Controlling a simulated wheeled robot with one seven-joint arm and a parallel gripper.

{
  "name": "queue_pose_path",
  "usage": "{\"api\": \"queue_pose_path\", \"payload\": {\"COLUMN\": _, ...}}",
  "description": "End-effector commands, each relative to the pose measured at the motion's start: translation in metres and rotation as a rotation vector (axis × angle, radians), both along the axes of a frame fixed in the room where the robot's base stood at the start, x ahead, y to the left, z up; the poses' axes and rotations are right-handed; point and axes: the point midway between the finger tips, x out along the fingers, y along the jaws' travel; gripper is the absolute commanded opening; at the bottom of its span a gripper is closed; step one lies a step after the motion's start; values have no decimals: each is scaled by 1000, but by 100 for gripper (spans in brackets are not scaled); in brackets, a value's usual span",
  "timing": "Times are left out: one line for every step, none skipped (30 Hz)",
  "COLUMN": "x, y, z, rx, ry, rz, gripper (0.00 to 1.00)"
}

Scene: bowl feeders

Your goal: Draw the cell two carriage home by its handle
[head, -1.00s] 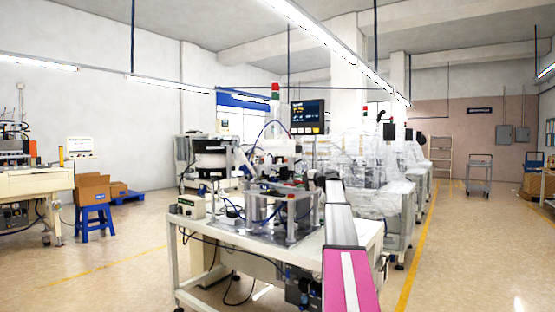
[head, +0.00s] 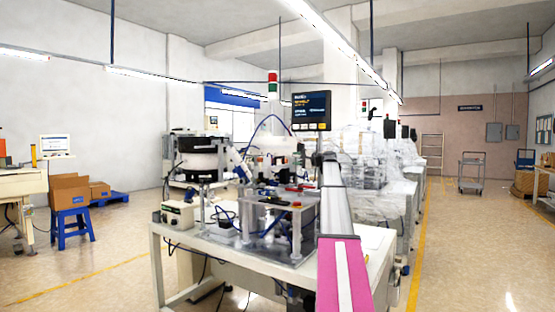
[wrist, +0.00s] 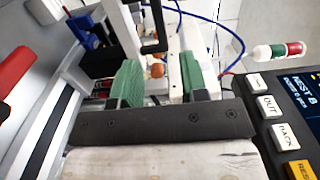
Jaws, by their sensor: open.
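My gripper (wrist: 157,82) shows in the wrist view with its two green finger pads apart and nothing between them but a view of the machine below. A black bent handle (wrist: 164,24) stands just beyond the fingertips, near the top middle, and is not gripped. White machine parts and a small orange knob lie behind the pads. I cannot tell for sure which part is the cell two carriage. In the head view the bench machine (head: 265,215) stands ahead, and my arm hides part of its right side. The gripper itself cannot be made out there.
A control panel (wrist: 288,112) reading "NEST 8" is close on the right of the wrist view; its screen (head: 311,110) stands above the bench (head: 215,245). A red cylinder (wrist: 15,72) is at left. Plastic-covered machines stand behind. Open floor lies on both sides.

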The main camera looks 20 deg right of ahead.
Motion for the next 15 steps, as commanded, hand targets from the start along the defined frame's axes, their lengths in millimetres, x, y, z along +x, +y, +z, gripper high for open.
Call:
{"api": "queue_pose_path", "payload": {"x": 3, "y": 2, "z": 0, "rx": 0, "ry": 0, "rz": 1, "gripper": 40}}
{"api": "queue_pose_path", "payload": {"x": 5, "y": 4, "z": 0, "rx": 0, "ry": 0, "rz": 1, "gripper": 40}}
{"api": "queue_pose_path", "payload": {"x": 8, "y": 6, "z": 0, "rx": -1, "ry": 1, "rz": 1, "gripper": 40}}
{"api": "queue_pose_path", "payload": {"x": 11, "y": 8, "z": 0, "rx": -1, "ry": 1, "rz": 1, "gripper": 40}}
{"api": "queue_pose_path", "payload": {"x": 13, "y": 10, "z": 0, "rx": -1, "ry": 1, "rz": 1, "gripper": 40}}
{"api": "queue_pose_path", "payload": {"x": 18, "y": 13, "z": 0, "rx": 0, "ry": 0, "rz": 1, "gripper": 40}}
{"api": "queue_pose_path", "payload": {"x": 21, "y": 15, "z": 0, "rx": 0, "ry": 0, "rz": 1, "gripper": 40}}
{"api": "queue_pose_path", "payload": {"x": 25, "y": 18, "z": 0, "rx": 0, "ry": 0, "rz": 1, "gripper": 40}}
{"api": "queue_pose_path", "payload": {"x": 31, "y": 23, "z": 0, "rx": 0, "ry": 0, "rz": 2, "gripper": 40}}
{"api": "queue_pose_path", "payload": {"x": 35, "y": 26, "z": 0, "rx": 0, "ry": 0, "rz": 2, "gripper": 40}}
{"api": "queue_pose_path", "payload": {"x": 39, "y": 29, "z": 0, "rx": 0, "ry": 0, "rz": 2, "gripper": 40}}
{"api": "queue_pose_path", "payload": {"x": 45, "y": 34, "z": 0, "rx": 0, "ry": 0, "rz": 2, "gripper": 40}}
{"api": "queue_pose_path", "payload": {"x": 49, "y": 37, "z": 0, "rx": 0, "ry": 0, "rz": 1, "gripper": 40}}
{"api": "queue_pose_path", "payload": {"x": 54, "y": 40, "z": 0, "rx": 0, "ry": 0, "rz": 1, "gripper": 40}}
{"api": "queue_pose_path", "payload": {"x": 59, "y": 45, "z": 0, "rx": 0, "ry": 0, "rz": 2, "gripper": 40}}
